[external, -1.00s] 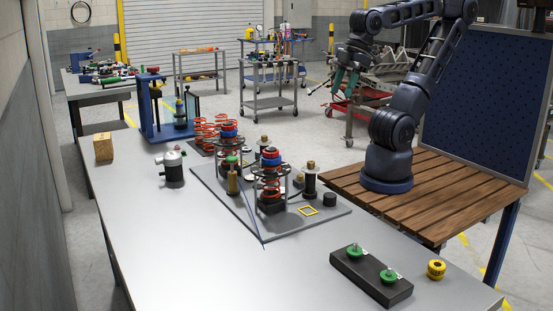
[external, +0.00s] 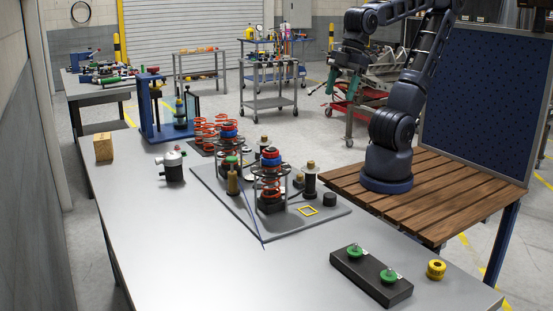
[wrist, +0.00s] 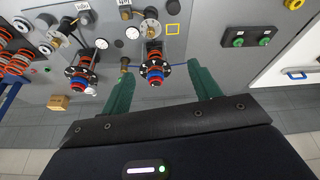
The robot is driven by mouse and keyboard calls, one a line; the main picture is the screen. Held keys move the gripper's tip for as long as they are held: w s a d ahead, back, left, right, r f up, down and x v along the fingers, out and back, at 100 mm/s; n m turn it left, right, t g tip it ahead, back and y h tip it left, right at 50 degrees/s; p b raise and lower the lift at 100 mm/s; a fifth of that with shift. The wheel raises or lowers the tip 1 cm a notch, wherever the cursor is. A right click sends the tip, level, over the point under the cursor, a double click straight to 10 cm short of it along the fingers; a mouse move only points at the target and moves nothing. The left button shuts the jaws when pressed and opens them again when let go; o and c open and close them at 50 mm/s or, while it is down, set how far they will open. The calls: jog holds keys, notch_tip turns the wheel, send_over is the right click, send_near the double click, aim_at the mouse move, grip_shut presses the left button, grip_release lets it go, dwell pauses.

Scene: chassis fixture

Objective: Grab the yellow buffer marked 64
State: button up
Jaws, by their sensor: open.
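The yellow buffer (external: 436,270) is a short ribbed cylinder with a dark hole in its top. It stands on the grey table near the front right corner; its marking is too small to read. In the wrist view the buffer (wrist: 293,4) is cut by the top right edge. My gripper (external: 341,84) is high above the far side of the table, well away from the buffer. Its two green fingers (wrist: 159,70) are spread apart with nothing held between them. They frame a red and blue spring assembly (wrist: 154,72) below.
A black block with two green knobs (external: 371,276) lies left of the buffer. A dark plate (external: 335,216) carries spring assemblies (external: 270,178), posts and a yellow square outline. A wooden block (external: 103,147) sits far left. The table's front left is clear.

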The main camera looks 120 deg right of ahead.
jog(key=w+a+f+n+g, duration=0.1)
jog(key=w+a+f+n, duration=0.1)
jog(key=w+a+n, duration=0.6)
jog(key=n+g, duration=0.3)
jog(key=n, duration=0.5)
send_over(439, 261)
jog(key=w, duration=0.1)
notch_tip(439, 261, down, 18)
jog(key=f, duration=1)
jog(key=shift+w+a+f, duration=0.15)
jog(key=shift+a, duration=0.2)
jog(key=c, duration=1.1)
